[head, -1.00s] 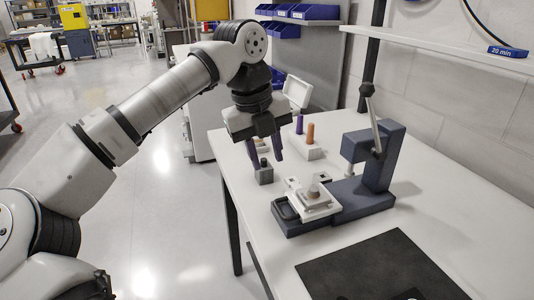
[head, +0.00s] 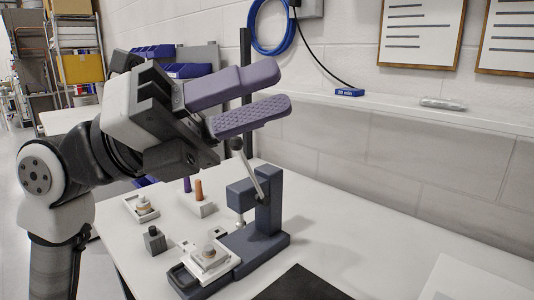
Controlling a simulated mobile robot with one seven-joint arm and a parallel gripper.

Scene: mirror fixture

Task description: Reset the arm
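My gripper (head: 287,88) is raised in the foreground, at upper centre, pointing right. Its two purple fingers are apart with a narrow gap of wall showing between them, and nothing is held. The lower finger's textured pad faces the view. My arm bends up from the lower left. Below the gripper, the dark blue press (head: 268,215) with its grey lever (head: 250,170) stands on the table. The gripper appears in front of the lever's top; I cannot tell the distance. A white fixture (head: 226,266) with a small tan-topped piece (head: 208,251) sits on the press base.
The white table (head: 370,250) has free room at right. A dark mat (head: 305,284) lies at the front. A small grey block (head: 155,244), a white tray (head: 129,206) and a white holder (head: 203,208) with purple and orange pegs stand at left. A shelf (head: 400,112) runs along the wall.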

